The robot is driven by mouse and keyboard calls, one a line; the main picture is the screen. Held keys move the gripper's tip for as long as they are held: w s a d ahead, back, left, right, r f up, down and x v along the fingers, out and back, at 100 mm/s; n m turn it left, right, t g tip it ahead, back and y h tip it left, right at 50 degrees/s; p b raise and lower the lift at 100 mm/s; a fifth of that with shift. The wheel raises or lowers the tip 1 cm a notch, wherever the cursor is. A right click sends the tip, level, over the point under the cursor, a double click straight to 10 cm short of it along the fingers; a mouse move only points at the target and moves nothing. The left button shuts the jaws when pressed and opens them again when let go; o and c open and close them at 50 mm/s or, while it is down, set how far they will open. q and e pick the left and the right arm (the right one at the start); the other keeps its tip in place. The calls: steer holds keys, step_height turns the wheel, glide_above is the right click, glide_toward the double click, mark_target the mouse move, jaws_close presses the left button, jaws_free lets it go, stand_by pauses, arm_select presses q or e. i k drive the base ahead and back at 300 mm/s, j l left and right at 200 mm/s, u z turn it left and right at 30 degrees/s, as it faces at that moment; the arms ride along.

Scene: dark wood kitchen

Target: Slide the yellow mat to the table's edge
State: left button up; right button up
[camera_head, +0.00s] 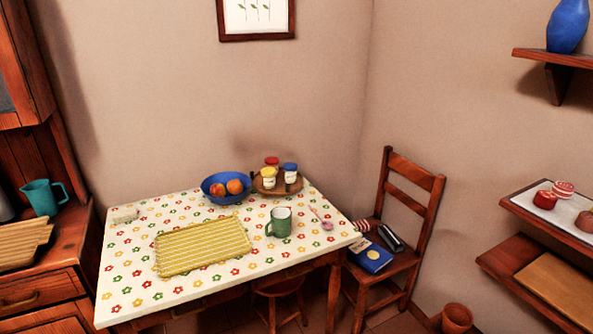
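The yellow mat (203,246) lies flat on the table (130,285), which has a flowered white cover. The mat has pale stripes and sits left of the middle, with its near edge a short way in from the table's front edge. Nothing rests on it. Neither my left nor my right gripper shows in the head view.
A green mug (280,223) stands just right of the mat. A blue fruit bowl (222,196) and a round tray with jars (278,187) are behind it. A spoon (322,220) lies at right. A chair (387,262) stands beside the table.

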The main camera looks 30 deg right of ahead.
mark_target(179, 251)
steer(key=i+l, duration=0.15)
steer(key=l, duration=0.25)
steer(key=i+l, duration=0.1)
steer(key=l, duration=0.3)
steer(key=i+l, duration=0.15)
steer(key=l, duration=0.25)
steer(key=i+l, duration=0.1)
steer(key=l, duration=0.3)
steer(key=i+l, duration=0.15)
steer(key=l, duration=0.25)
steer(key=i+l, duration=0.1)
steer(key=l, duration=0.3)
